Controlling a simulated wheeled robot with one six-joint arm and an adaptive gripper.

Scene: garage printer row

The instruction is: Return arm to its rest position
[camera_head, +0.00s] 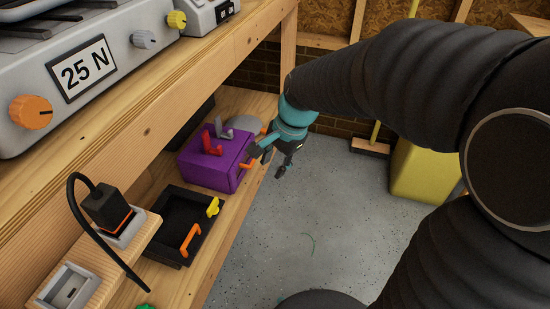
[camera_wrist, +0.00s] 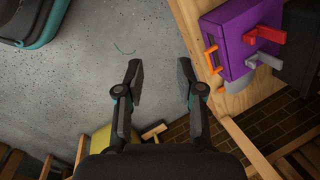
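My arm reaches in from the right in the head view, and my gripper (camera_head: 283,160) hangs over the floor just off the edge of the lower shelf. It is beside the purple box (camera_head: 214,160). In the wrist view my gripper (camera_wrist: 160,85) has its two fingers spread apart, with only grey floor between them. The purple box (camera_wrist: 240,40) is to the right of the fingers in that view. It has an orange handle, and a red and a grey lever on top. I cannot tell from the head view whether a finger touches the orange handle.
A black tray (camera_head: 158,252) with an orange and a yellow piece sits on the lower shelf (camera_head: 222,240). A power strip with a black plug (camera_head: 110,208) is at the front left. A yellow bin (camera_head: 425,172) and broom (camera_head: 370,147) stand behind.

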